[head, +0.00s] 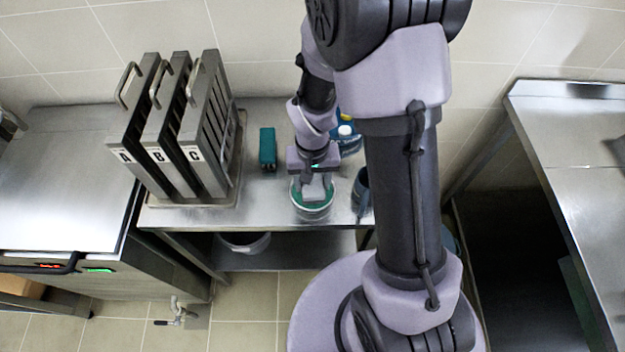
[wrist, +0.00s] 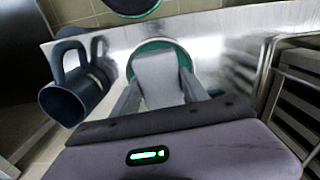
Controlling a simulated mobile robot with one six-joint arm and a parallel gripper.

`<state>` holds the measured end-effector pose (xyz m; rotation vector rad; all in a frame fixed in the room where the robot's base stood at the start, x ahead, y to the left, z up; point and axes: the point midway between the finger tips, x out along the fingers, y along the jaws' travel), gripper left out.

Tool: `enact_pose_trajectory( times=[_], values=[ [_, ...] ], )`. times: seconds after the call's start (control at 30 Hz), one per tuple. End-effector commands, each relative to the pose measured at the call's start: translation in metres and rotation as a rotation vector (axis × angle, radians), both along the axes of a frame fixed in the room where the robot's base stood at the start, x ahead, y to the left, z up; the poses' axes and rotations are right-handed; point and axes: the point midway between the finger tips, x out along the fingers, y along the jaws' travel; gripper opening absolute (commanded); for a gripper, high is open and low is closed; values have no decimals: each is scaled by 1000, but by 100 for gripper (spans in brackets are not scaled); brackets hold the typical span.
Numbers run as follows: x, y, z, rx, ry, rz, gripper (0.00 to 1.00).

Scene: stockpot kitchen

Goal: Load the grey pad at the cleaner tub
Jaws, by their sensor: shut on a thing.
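My gripper (head: 314,178) points down over the cleaner tub (head: 313,214) and is shut on the grey pad (head: 315,190). The tub is a small round, pale container with green at its rim and inside, standing near the front edge of the steel table. In the wrist view the grey pad (wrist: 158,78) sits between the two fingers and covers much of the tub's green-rimmed opening (wrist: 184,55). The pad's lower end is at or within the opening; whether it touches the cleaner is hidden.
Slatted metal panels marked A, B and C (head: 187,155) stand upright in a tray at left. A teal block (head: 268,148) lies behind the tub. A blue bottle (head: 347,140) and a dark jug (head: 361,188) stand to its right; the jug also shows in the wrist view (wrist: 72,98).

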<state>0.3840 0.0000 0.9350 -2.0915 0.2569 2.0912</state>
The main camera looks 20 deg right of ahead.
Motion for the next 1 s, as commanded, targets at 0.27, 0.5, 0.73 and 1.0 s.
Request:
enact_pose_trajectory(
  times=[0.27, 0.5, 0.73, 1.0],
  values=[
    [0, 0, -4, 0, 0, 0, 20],
    [0, 0, -7, 0, 0, 0, 20],
    [0, 0, -10, 0, 0, 0, 20],
    [0, 0, -10, 0, 0, 0, 20]
  ],
)
